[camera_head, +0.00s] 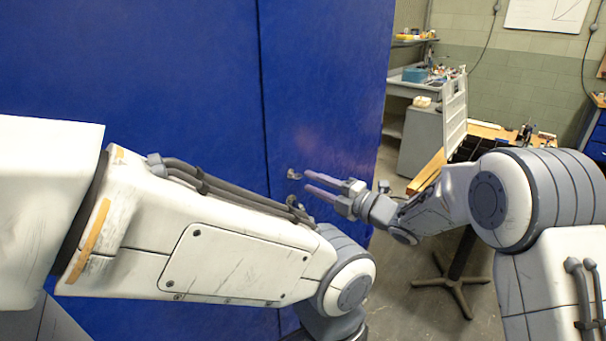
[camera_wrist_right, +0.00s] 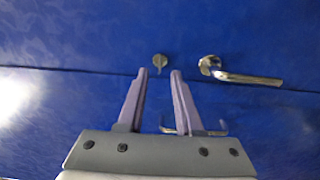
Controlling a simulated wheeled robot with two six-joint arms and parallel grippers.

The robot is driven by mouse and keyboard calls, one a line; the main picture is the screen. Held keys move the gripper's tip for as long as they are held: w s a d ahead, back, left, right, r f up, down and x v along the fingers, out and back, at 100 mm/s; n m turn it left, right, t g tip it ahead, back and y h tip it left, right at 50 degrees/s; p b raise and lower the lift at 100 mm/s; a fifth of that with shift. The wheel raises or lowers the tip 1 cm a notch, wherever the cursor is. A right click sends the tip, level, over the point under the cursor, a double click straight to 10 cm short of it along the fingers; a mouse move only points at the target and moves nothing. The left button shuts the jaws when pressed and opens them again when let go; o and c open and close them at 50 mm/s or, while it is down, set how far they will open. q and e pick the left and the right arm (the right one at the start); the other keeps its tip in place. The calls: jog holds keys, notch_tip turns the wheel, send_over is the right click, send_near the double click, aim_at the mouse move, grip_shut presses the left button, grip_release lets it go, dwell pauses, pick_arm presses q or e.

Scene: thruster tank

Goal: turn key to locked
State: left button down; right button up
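A small metal key or key lock (camera_wrist_right: 159,61) sits on the blue door panel in the right wrist view, just beyond and between the fingertips. A small metal fitting (camera_head: 293,173) shows on the blue panel in the head view, close to the fingertips; I cannot tell whether it is the lock or the handle. My right gripper (camera_head: 306,181) points at the panel. In the wrist view its two fingers (camera_wrist_right: 160,72) are apart with nothing between them, and they look short of the key. My left arm crosses the front of the head view; its gripper is out of sight.
A metal lever handle (camera_wrist_right: 245,77) is right of the key in the wrist view. Another metal piece (camera_wrist_right: 190,131) shows partly behind the gripper. A seam runs across the blue panels (camera_head: 190,80). A wooden workbench (camera_head: 485,131) and grey cabinet (camera_head: 420,140) stand at the right.

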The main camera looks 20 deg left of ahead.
aim_at(297, 176)
jog(key=shift+p+x, duration=0.4)
jog(key=shift+x, duration=1.6)
grip_shut()
jog(key=shift+d, duration=0.1)
